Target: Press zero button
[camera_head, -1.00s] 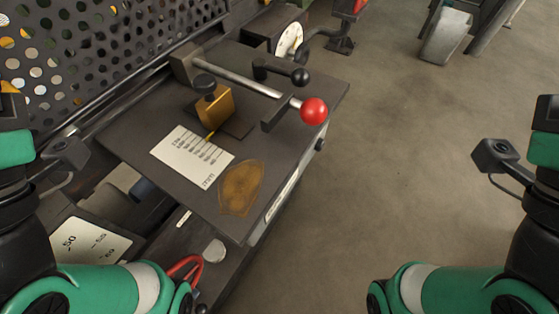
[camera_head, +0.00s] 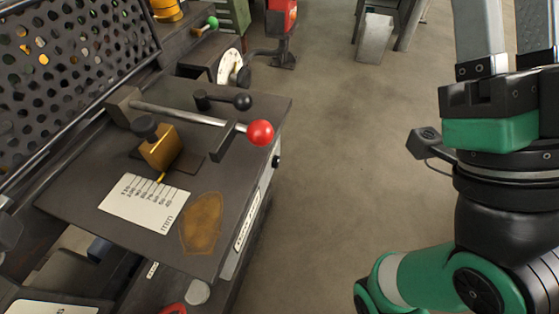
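No button marked zero can be read in this view. A small black round knob or button (camera_head: 277,161) sits on the right edge of the dark machine table (camera_head: 95,160); I cannot tell if it is the zero button. A narrow label plate (camera_head: 247,220) is below it on the same edge, its text too small to read. My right gripper (camera_head: 507,28) is raised at the upper right, over the floor and well apart from the table. Its two grey fingers point up and their tips are cut off by the frame. My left gripper is out of view.
A lever with a red ball (camera_head: 260,133), a black-knobbed handle (camera_head: 242,102) and a brass block (camera_head: 158,152) stand on the table, beside a printed scale card (camera_head: 145,203). A white dial (camera_head: 229,67) is behind. Open floor (camera_head: 345,180) lies between table and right arm.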

